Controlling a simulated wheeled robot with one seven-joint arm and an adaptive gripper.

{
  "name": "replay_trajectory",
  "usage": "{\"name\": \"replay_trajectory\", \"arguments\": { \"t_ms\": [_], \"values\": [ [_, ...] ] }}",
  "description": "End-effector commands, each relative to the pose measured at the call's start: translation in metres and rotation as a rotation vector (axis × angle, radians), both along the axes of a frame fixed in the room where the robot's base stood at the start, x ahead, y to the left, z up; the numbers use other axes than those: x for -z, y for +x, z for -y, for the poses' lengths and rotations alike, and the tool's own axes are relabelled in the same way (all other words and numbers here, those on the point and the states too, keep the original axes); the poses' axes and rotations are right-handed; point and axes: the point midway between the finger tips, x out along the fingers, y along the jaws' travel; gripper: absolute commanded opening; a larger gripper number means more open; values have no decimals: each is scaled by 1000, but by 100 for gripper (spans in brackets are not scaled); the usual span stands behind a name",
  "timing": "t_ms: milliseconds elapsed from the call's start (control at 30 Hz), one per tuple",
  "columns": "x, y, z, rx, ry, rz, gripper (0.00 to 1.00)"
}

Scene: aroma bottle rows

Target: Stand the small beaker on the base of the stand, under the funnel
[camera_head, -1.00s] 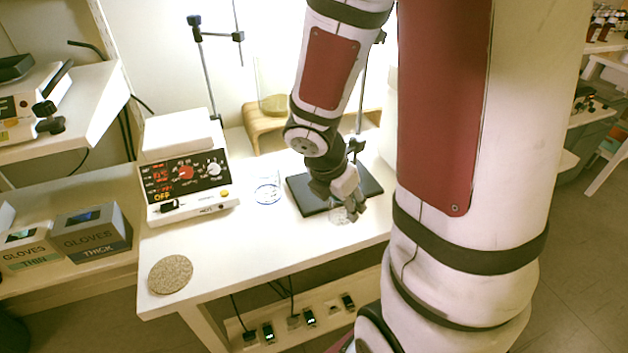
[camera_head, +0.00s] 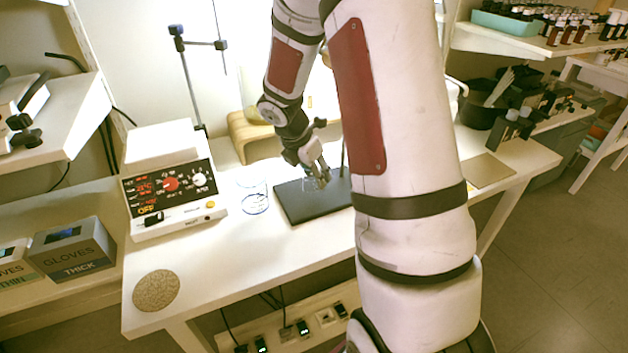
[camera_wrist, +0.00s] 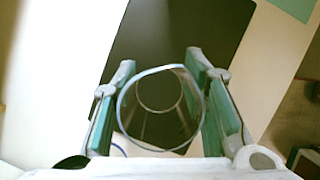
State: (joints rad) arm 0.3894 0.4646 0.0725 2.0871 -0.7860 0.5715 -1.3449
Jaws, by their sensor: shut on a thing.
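My gripper (camera_head: 318,176) is shut on a small clear glass beaker (camera_wrist: 160,98), with one finger on each side of it. In the wrist view I look down into the beaker's round rim, and the dark base shows through and beyond it. The stand's base (camera_head: 305,212) is a flat black plate on the table; it fills the upper middle of the wrist view (camera_wrist: 185,35). In the head view the beaker is over the base's back part, small and hard to make out. I cannot tell whether it touches the base. The funnel is not clearly visible; my arm hides much of the stand.
A larger glass beaker (camera_head: 254,198) stands left of the base, beside a hotplate (camera_head: 170,185). A wooden riser (camera_head: 245,135) is behind. A round cork mat (camera_head: 156,290) lies at the front left. The table's front strip (camera_head: 240,262) is clear.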

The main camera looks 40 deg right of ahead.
Motion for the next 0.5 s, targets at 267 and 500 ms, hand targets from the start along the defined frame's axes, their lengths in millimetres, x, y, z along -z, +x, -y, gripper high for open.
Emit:
{"name": "replay_trajectory", "arguments": {
  "t_ms": [267,500],
  "values": [
    [22,0,0,-1,0,1,12],
    [25,0,-1,-1,1,0,12]
  ]
}}
